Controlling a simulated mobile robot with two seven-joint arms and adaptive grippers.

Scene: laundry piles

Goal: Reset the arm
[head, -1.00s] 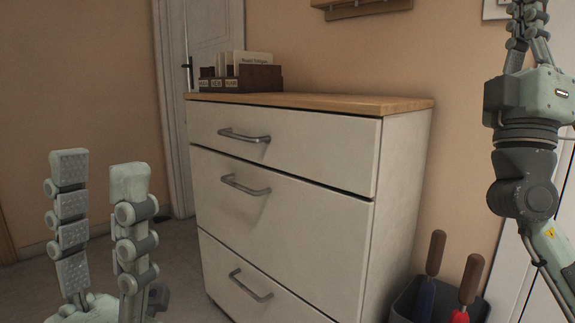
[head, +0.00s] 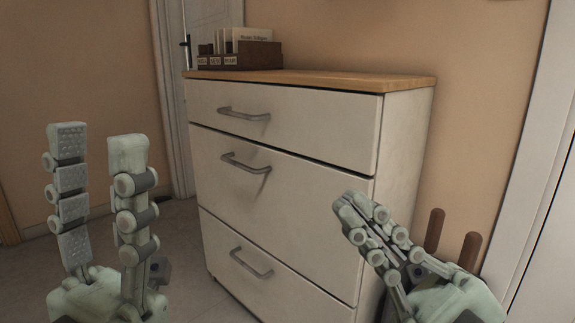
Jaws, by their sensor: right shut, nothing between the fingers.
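My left gripper (head: 97,142) stands at the lower left, fingers pointing up. Its two fingers are apart and nothing is between them. My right gripper (head: 347,203) is at the lower right, in front of the right part of the white drawer cabinet (head: 285,175). Its fingers are together and point up and to the left, with nothing held. I cannot tell how far it is from the cabinet front.
A wooden organiser (head: 255,56) with cards stands on the cabinet's wooden top (head: 350,84). All drawers are shut. Wooden handles (head: 470,250) stick up behind my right gripper. A door (head: 212,20) is behind the cabinet on the left.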

